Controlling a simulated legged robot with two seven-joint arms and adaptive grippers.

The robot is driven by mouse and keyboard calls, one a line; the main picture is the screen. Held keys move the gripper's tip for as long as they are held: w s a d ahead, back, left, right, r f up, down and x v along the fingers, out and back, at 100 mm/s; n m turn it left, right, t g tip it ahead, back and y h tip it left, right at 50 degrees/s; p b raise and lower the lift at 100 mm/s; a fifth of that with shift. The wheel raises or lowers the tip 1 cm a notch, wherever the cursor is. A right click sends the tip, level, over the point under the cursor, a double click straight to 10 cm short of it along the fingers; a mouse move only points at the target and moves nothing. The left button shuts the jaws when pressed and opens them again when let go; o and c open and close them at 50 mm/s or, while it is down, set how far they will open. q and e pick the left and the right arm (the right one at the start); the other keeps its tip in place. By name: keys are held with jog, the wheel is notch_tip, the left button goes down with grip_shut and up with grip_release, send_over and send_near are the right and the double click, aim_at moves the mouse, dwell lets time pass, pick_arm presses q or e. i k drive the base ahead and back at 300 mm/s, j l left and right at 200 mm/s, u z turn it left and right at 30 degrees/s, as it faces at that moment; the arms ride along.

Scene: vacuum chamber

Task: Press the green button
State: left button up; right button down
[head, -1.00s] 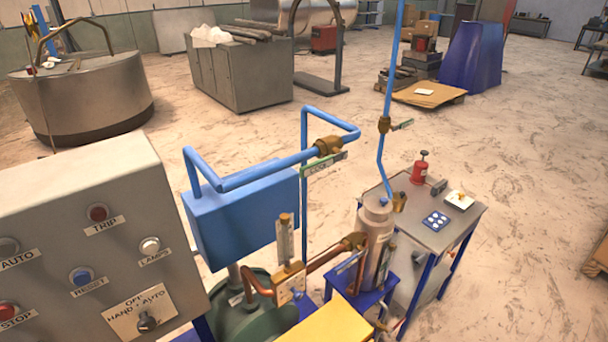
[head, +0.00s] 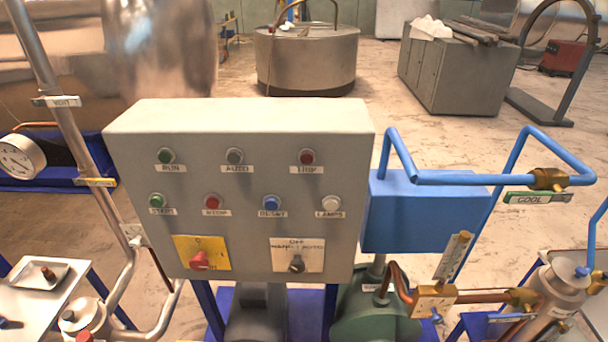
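A grey control panel (head: 270,225) stands in the middle of the head view, facing me. A green button (head: 157,201) sits at the left of its second row, above a label that seems to read START. A green RUN indicator (head: 165,156) is above it in the top row. To the right of the green button are a red button (head: 212,202), a blue button (head: 271,203) and a white button (head: 331,203). Neither of my grippers is in view.
Below the buttons are a red rotary switch (head: 199,260) on a yellow plate and a black selector knob (head: 296,263). Metal pipes with a gauge (head: 20,157) stand left of the panel. A blue box (head: 415,215) with blue pipes stands to the right.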

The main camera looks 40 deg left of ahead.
aim_at(156, 201)
jog(key=u, duration=1.75)
